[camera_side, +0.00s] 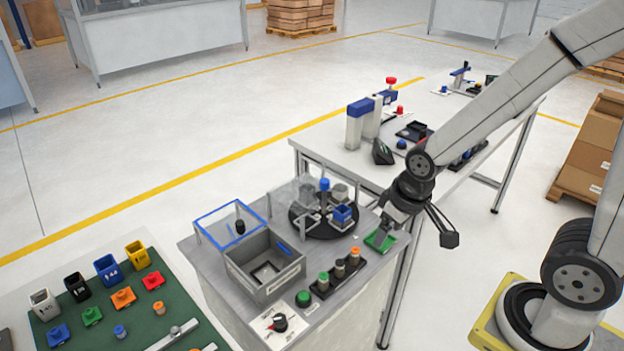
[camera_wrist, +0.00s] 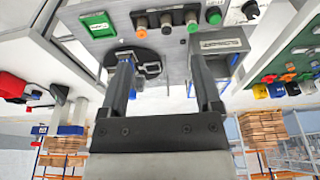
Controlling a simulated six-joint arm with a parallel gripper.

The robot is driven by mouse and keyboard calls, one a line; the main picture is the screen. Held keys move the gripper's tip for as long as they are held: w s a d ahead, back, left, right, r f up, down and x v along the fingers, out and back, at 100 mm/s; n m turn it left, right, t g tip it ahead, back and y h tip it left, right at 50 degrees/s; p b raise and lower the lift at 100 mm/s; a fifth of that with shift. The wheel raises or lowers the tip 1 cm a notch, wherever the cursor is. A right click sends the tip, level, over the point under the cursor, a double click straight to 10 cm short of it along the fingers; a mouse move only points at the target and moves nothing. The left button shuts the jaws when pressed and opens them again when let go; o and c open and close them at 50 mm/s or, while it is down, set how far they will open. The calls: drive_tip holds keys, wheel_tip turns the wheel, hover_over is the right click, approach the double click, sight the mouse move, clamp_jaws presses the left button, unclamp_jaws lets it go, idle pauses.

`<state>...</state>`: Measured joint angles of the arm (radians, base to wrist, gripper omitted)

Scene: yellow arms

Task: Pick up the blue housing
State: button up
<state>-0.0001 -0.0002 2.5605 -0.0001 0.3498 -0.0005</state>
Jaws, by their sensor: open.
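A blue box-shaped housing (camera_side: 342,215) sits on the black round turntable (camera_side: 318,232) on the grey bench. Another blue box (camera_side: 107,268) stands in a row of coloured boxes on the green mat; it is small in the wrist view (camera_wrist: 292,88), at the right. The pictures do not settle which is the blue housing meant. My gripper (camera_side: 392,222) hangs to the right of the turntable, above the bench's right end by the green tray (camera_side: 380,242). In the wrist view its two fingers (camera_wrist: 163,75) are apart, with the turntable seen beyond them. No held object is visible.
A grey bin (camera_side: 265,275) and a blue-edged clear frame (camera_side: 231,226) stand left of the turntable. Control knobs and buttons (camera_side: 338,270) line the bench's front. A second table (camera_side: 345,165) behind carries several devices. Clear guards rise beside the turntable.

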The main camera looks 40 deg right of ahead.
drive_tip(key=shift+o, duration=0.6)
drive_tip(key=m+g, duration=0.2)
drive_tip(key=m, duration=1.5)
hover_over(342, 216)
drive_tip(key=d, duration=0.1)
wheel_tip(342, 216, down, 10)
drive_tip(key=r, duration=0.1)
drive_tip(key=shift+w+d+f+m+g, duration=0.3)
drive_tip(key=shift+w+d+f+m, duration=0.2)
drive_tip(key=shift+w+d+f, duration=0.15)
drive_tip(key=shift+a+f, duration=0.1)
drive_tip(key=shift+f, duration=1.2)
